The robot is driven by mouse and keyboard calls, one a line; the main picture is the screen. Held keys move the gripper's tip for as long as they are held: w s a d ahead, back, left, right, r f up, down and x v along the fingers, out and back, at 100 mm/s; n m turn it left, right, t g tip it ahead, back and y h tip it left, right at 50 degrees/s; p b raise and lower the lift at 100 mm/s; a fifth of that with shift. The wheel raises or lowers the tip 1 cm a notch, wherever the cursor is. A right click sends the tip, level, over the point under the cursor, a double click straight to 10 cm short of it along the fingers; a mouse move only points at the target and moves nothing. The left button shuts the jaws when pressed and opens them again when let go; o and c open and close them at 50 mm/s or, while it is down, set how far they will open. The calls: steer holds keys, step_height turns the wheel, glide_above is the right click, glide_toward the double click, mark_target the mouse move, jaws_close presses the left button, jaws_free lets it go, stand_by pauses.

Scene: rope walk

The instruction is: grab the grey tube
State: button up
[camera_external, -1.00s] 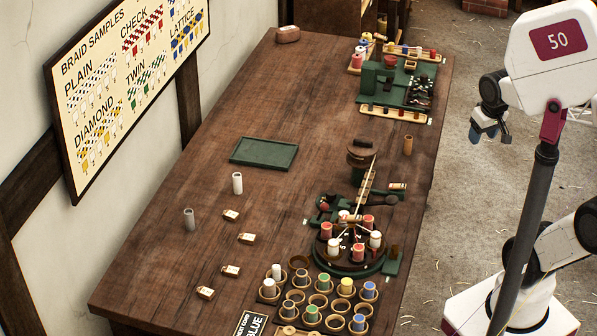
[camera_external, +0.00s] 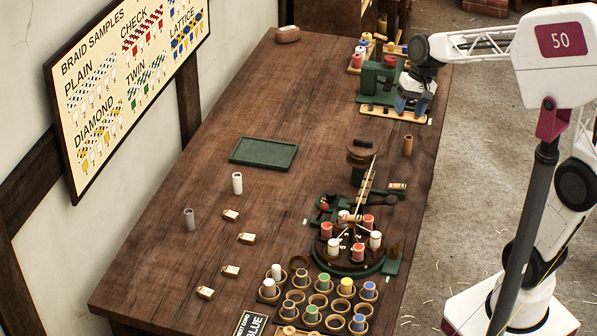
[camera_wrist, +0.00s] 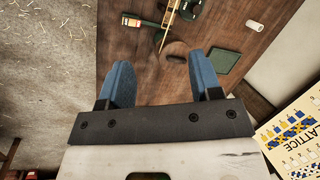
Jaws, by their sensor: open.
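The grey tube (camera_external: 189,219) stands upright on the left part of the wooden table in the external view. A white tube (camera_external: 237,183) stands behind it and to its right. My gripper (camera_external: 407,108) is far off over the table's back right, by the green machine. In the wrist view my gripper (camera_wrist: 168,75) has its two blue fingers spread wide, with nothing between them. A pale tube (camera_wrist: 255,25) shows in the wrist view, apparently the white one. I cannot make out the grey tube there.
A green tray (camera_external: 264,153) lies mid-table. Several small labelled blocks (camera_external: 246,238) lie right of the grey tube. A round braiding stand (camera_external: 350,250) with spools and a rack of spool cups (camera_external: 310,300) fill the front right. Bare wood surrounds the grey tube.

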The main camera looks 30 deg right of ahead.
steer(key=w+a+f+m+g+y, duration=0.2)
steer(key=w+a+f, duration=0.1)
steer(key=w+a, duration=1)
steer(key=m+g+y, duration=0.5)
steer(key=m+g, duration=0.1)
glide_toward(192, 211)
steer(key=s+a+f, duration=0.2)
steer(key=a, duration=0.1)
steer(key=shift+f, duration=0.3)
steer(key=shift+a+f, duration=0.2)
steer(key=shift+a, duration=0.05)
steer(key=shift+x, duration=1.3)
steer(key=shift+a, duration=0.1)
